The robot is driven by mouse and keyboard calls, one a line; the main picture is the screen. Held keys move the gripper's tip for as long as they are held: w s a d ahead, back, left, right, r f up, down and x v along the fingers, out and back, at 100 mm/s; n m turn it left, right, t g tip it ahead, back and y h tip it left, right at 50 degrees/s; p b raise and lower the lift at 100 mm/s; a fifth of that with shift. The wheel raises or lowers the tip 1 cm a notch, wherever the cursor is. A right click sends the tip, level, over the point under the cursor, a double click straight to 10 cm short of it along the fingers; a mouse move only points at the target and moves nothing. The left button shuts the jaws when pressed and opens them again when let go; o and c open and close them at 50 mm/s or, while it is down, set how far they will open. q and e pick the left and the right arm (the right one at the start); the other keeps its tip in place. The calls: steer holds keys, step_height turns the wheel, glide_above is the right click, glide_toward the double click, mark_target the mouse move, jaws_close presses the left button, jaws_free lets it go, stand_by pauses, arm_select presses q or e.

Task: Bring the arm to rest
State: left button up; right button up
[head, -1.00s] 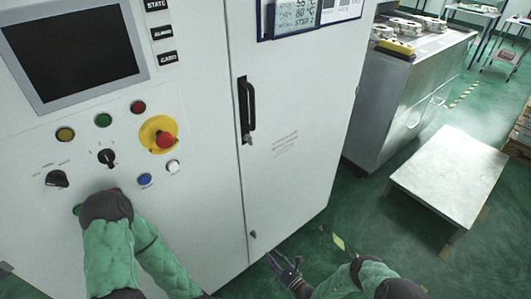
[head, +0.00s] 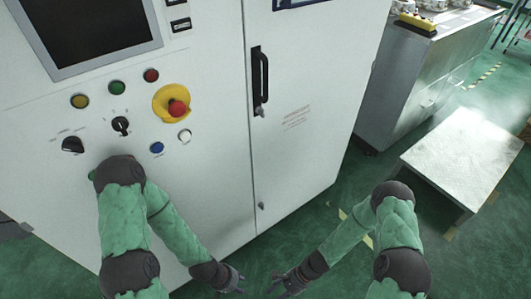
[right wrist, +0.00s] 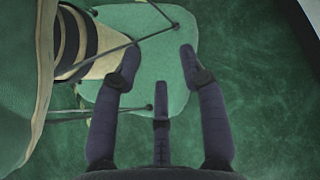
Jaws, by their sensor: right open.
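My left arm comes in from the left, in green padded sleeves with dark joints. Its gripper (head: 236,281) hangs low near the bottom edge of the head view, in front of the cabinet's foot; whether its fingers are apart is unclear. My right gripper (head: 278,284) is just to the right of it, pointing left, with a small gap between the two. In the right wrist view my right gripper (right wrist: 160,62) is open, its dark fingers spread with nothing between them. Green floor and green padded parts show behind them.
A white control cabinet (head: 300,150) with a screen (head: 85,30), buttons, a red emergency stop (head: 177,108) and a black door handle (head: 260,80) stands close ahead. A low metal table (head: 460,155) and a metal bench (head: 405,90) are at right. Green floor lies between.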

steer(key=w+d+r+n+t+h, duration=0.2)
steer(key=d+r+n+t+h, duration=0.2)
steer(key=r+n, duration=0.3)
steer(key=shift+d+n, duration=0.85)
steer(key=shift+n, duration=0.05)
steer(key=shift+f, duration=0.1)
